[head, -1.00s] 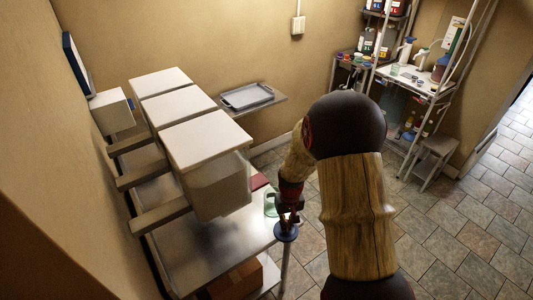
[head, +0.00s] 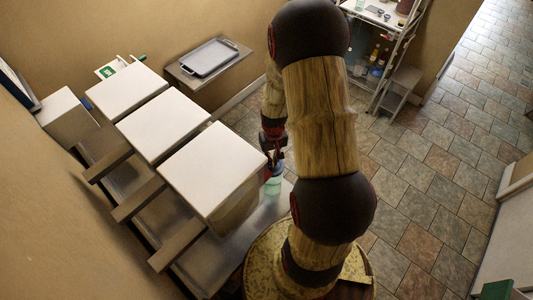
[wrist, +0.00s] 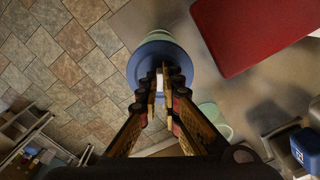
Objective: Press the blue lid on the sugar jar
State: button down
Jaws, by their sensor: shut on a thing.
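The blue lid (wrist: 142,66) is round, with a pale knob. My gripper (wrist: 160,86) is shut on the knob. In the wrist view the lid lies over a pale green jar (wrist: 160,35), whose edge shows past the lid's far side. Whether the lid is seated or slightly above the jar, I cannot tell. In the head view my gripper (head: 273,150) is just above the lid (head: 277,169), with a pale green jar (head: 273,185) below. My arm hides part of this spot.
A red flat object (wrist: 255,30) lies beside the jar. Another pale green vessel (wrist: 215,119) and a blue container (wrist: 306,147) are nearby. A grey tray (head: 209,57) rests on a wall shelf. Tiled floor is open at right.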

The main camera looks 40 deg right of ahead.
aim_at(273, 170)
jog(key=shift+s+f+b, duration=0.2)
jog(key=shift+f+b, duration=0.1)
jog(key=shift+f, duration=0.1)
jog(key=shift+w+f+b, duration=0.1)
jog(key=shift+f+b, duration=0.3)
jog(key=shift+f, duration=0.3)
notch_tip(273, 170, down, 4)
jog(key=b, duration=0.2)
jog(key=shift+b, duration=0.4)
jog(key=shift+s, duration=0.2)
jog(key=shift+f+b, duration=0.15)
jog(key=shift+b, duration=0.2)
dwell(1.2)
jog(key=c, duration=1.9)
grip_release()
jog(key=shift+o, duration=0.7)
